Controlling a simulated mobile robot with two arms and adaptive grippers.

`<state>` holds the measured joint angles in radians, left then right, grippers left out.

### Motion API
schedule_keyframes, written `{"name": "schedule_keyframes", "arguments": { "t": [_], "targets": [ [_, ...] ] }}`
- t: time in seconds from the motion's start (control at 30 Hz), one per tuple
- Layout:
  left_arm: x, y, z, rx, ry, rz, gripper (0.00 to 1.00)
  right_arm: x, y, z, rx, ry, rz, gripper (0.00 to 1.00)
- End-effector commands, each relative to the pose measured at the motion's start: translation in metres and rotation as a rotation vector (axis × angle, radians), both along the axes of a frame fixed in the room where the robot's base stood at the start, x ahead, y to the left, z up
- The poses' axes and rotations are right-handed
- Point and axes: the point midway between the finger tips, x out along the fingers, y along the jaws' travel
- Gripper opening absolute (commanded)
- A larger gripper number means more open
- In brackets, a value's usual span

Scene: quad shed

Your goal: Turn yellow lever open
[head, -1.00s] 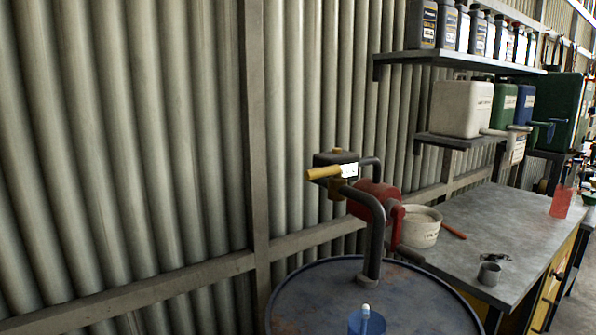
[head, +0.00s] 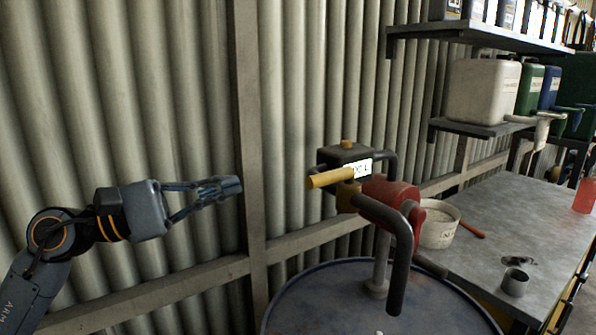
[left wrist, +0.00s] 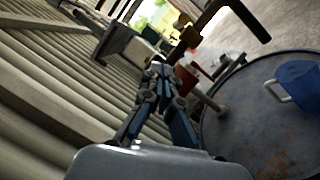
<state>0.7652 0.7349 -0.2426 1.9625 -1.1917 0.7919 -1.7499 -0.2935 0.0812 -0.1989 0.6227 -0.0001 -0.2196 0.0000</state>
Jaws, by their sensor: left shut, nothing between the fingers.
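The yellow lever (head: 331,178) sticks out to the left from a dark valve or meter body (head: 343,155) with a white label, beside the red pump (head: 390,200) above the drum. My left gripper (head: 238,186) is shut and empty. In the head view it is left of the lever's tip, at about the same height, with a clear gap between them. In the left wrist view my shut fingers (left wrist: 160,72) point up the picture; yellow and red parts of the pump show beyond them. My right gripper is not in view.
The blue drum (head: 345,300) stands under the pump. A blue jug (left wrist: 298,84) is on its top. A workbench (head: 490,215) with a white tub (head: 438,226) is at right. Shelves with cans (head: 483,90) hang above. A corrugated wall (head: 120,90) runs behind my left arm.

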Motion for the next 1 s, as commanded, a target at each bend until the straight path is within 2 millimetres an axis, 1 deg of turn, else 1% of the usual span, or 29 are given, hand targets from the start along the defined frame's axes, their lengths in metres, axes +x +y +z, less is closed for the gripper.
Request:
{"name": "schedule_keyframes", "arguments": {
  "t": [0.03, 0.1, 0.17, 0.43, 0.57, 0.67, 0.77, 1.0],
  "targets": [
    [0.001, 0.003, 0.0, 0.067, -0.045, 0.012, 0.0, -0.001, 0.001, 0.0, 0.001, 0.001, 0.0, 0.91],
    [0.002, 0.006, -0.002, 0.132, -0.085, 0.022, 0.0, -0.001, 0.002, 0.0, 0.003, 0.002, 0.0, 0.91],
    [0.003, 0.007, -0.003, 0.16, -0.103, 0.026, 0.0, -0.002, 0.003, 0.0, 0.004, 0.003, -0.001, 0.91],
    [0.003, 0.007, -0.004, 0.166, -0.107, 0.025, 0.0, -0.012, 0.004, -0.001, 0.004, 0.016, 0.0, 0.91],
    [0.004, 0.004, -0.002, 0.164, -0.106, 0.024, 0.0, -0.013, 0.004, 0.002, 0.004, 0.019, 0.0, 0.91],
    [0.007, -0.006, 0.0, 0.163, -0.104, 0.021, 0.0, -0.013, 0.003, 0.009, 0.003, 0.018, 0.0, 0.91],
    [0.013, -0.022, 0.003, 0.162, -0.104, 0.02, 0.0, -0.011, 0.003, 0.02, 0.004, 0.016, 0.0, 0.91],
    [0.033, -0.07, 0.007, 0.161, -0.102, 0.02, 0.0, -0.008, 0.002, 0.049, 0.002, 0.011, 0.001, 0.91]
  ]
}}
